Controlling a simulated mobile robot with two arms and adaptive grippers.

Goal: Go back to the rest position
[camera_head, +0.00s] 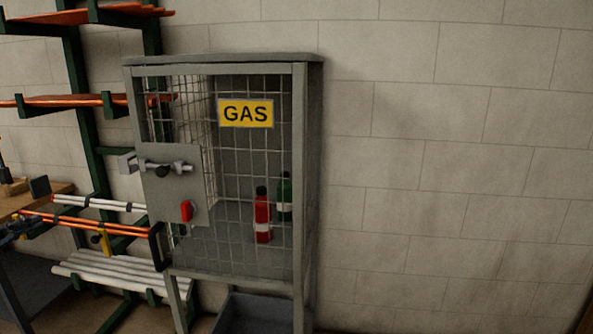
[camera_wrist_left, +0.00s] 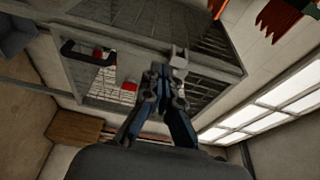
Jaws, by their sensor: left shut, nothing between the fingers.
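My left gripper (camera_wrist_left: 163,78) shows in the left wrist view, with dark and blue fingers drawn together and nothing between them. Behind it is the grey gas cabinet, with its black handle (camera_wrist_left: 86,50) and a red part (camera_wrist_left: 130,87). I cannot judge the gap between gripper and cabinet. In the head view, small blue and dark parts (camera_head: 16,229) at the left edge may be this gripper, but I cannot be sure. My right gripper does not show in either view.
The mesh-fronted gas cabinet (camera_head: 308,180) holds a red bottle (camera_head: 263,218) and a green bottle (camera_head: 285,195). A bolt (camera_head: 165,167) and a red lock (camera_head: 186,210) are on its front. A rack with pipes (camera_head: 120,270) stands left. The wall at right is bare.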

